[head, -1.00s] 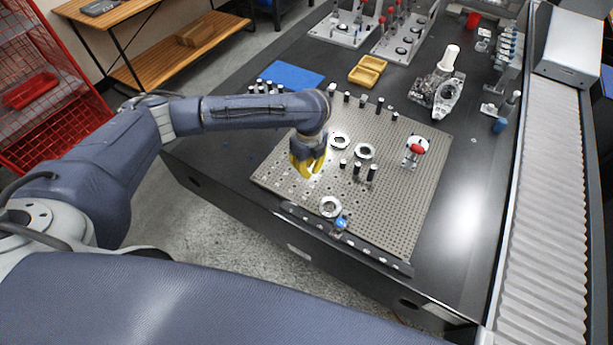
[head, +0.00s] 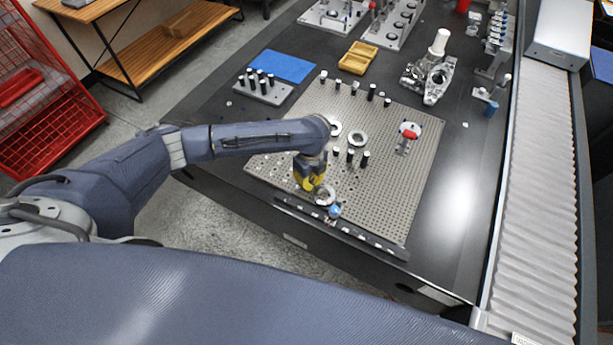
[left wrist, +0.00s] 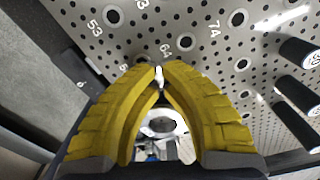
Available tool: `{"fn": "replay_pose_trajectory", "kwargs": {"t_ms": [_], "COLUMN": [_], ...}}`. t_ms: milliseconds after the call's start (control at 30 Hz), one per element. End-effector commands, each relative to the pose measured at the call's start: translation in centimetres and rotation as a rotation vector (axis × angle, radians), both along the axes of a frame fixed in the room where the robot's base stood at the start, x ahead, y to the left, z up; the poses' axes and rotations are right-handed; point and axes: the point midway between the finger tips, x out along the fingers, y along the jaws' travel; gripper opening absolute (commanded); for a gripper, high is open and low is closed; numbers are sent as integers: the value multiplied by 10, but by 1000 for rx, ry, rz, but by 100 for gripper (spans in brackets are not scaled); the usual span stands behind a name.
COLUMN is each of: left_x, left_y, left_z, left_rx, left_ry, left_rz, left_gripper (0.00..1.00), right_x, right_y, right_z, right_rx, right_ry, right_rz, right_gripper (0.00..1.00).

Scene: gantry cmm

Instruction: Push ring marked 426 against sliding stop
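A silver ring (head: 325,196) lies near the front edge of the perforated plate (head: 400,200); I cannot read its mark. A small blue-topped piece (head: 334,211), perhaps the sliding stop, sits just in front of it on the dark front rail (head: 365,237). My left gripper (head: 314,188), with yellow fingers, is low at the ring's back-left side and partly covers it. In the left wrist view the fingertips (left wrist: 159,68) are together, and a ring (left wrist: 160,122) shows through the gap behind them. Contact with the ring cannot be told. My right gripper is out of view.
Two more rings (head: 358,139) (head: 334,128) lie farther back on the plate. Black pins (head: 351,155) stand between them and the front ring. A red-handled clamp (head: 409,134) is at the right. The plate's front right is clear.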

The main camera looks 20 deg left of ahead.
Motion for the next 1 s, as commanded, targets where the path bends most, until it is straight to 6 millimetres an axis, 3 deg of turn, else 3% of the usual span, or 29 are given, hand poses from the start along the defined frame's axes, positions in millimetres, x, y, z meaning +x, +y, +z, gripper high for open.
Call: {"fn": "replay_pose_trajectory", "kwargs": {"t_ms": [400,633,1000], "left_x": [-1,-9,-11], "left_y": [-2,-16,-19], "left_z": [0,1,0], "left_rx": [1,-1,-9], "left_ry": [-1,0,4], "left_rz": [0,-3,-2], "left_gripper": [0,0,0], "right_x": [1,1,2], "right_y": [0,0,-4], "right_z": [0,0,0], "right_rx": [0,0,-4], "right_ry": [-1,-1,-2], "right_rz": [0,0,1], "right_gripper": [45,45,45]}}
